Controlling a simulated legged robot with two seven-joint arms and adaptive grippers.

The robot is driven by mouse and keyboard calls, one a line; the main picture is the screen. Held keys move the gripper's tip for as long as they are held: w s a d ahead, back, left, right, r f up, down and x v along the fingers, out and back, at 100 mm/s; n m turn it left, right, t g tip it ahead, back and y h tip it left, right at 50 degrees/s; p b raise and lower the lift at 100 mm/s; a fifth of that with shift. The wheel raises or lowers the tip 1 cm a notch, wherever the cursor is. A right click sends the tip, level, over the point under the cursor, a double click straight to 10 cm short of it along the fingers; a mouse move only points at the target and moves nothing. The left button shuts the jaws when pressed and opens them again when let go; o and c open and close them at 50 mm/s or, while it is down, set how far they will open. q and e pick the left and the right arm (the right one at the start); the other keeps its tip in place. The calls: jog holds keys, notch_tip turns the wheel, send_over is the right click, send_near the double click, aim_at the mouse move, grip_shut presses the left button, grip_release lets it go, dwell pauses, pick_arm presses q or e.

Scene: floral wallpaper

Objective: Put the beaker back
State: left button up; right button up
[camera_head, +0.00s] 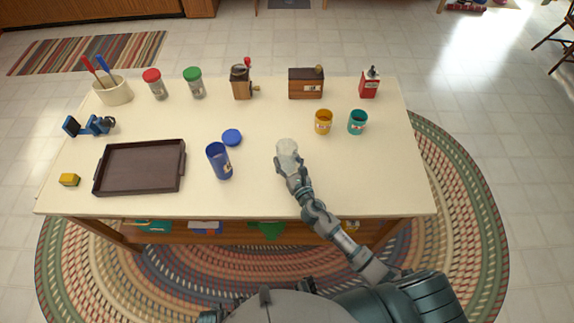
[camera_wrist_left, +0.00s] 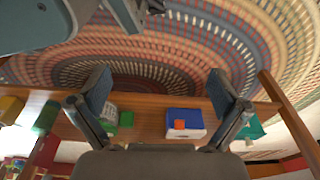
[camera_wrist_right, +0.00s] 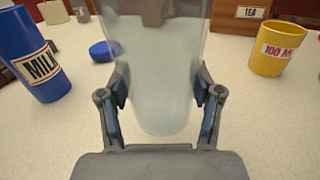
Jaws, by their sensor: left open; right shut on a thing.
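The clear, whitish beaker (camera_head: 287,149) is in my right gripper (camera_head: 292,172), over the middle right of the cream table (camera_head: 250,195). In the right wrist view the beaker (camera_wrist_right: 160,75) stands between the two fingers (camera_wrist_right: 162,105), which are shut on it. I cannot tell whether its base touches the table. My left gripper (camera_wrist_left: 160,78) shows in the left wrist view, open and empty, with the rug and a shelf with boxes before it. I do not clearly see it in the head view.
A yellow cup (camera_head: 323,122) and teal cup (camera_head: 357,122) stand right of the beaker. A blue milk cup (camera_head: 220,162), blue lid (camera_head: 232,137) and brown tray (camera_head: 140,167) are left. A tea box (camera_head: 306,84), grinder (camera_head: 242,82) and red tin (camera_head: 369,84) line the back. The front right is clear.

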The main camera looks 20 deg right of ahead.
aim_at(288, 172)
jog(key=f+b, duration=0.1)
jog(key=a+f+b, duration=0.1)
jog(key=f, duration=0.1)
jog(key=shift+f, duration=0.2)
jog(key=shift+a+r, duration=0.1)
jog(key=shift+d, duration=0.25)
jog(key=o, duration=1.4)
jog(key=shift+d, duration=0.2)
pick_arm(q)
jog(key=w+r, duration=0.2)
jog(key=r, duration=0.3)
jog(key=shift+w+d+r, duration=0.1)
jog(key=shift+w+r, duration=0.05)
jog(key=shift+w, duration=0.25)
pick_arm(e)
jog(key=shift+a, duration=0.1)
pick_arm(q)
jog(key=shift+a, duration=0.2)
pick_arm(e)
jog(key=shift+a, duration=0.2)
